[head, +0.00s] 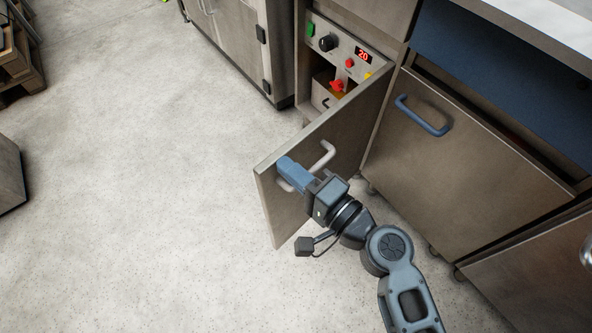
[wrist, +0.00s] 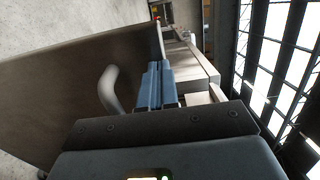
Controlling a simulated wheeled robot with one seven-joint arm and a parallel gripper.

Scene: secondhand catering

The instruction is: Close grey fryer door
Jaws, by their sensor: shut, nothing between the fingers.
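The grey fryer door (head: 345,132) stands open in the head view, swung out from the cabinet. A pale curved handle (head: 322,155) is on its face. Through the opening, the fryer's control panel (head: 343,50) shows a red "20" display. My gripper (head: 288,166) is shut and empty, close to the door's handle side near its outer edge. I cannot tell whether the fingers touch the door. In the wrist view the door (wrist: 60,85) fills the left, with the handle (wrist: 109,90) just left of the blue fingers (wrist: 157,75).
A cabinet with a blue handle (head: 470,150) stands right of the fryer, close to my arm. Another grey cabinet (head: 232,45) stands beyond the fryer. The concrete floor (head: 140,200) left of the door is clear. A wooden pallet (head: 20,65) lies at the far left.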

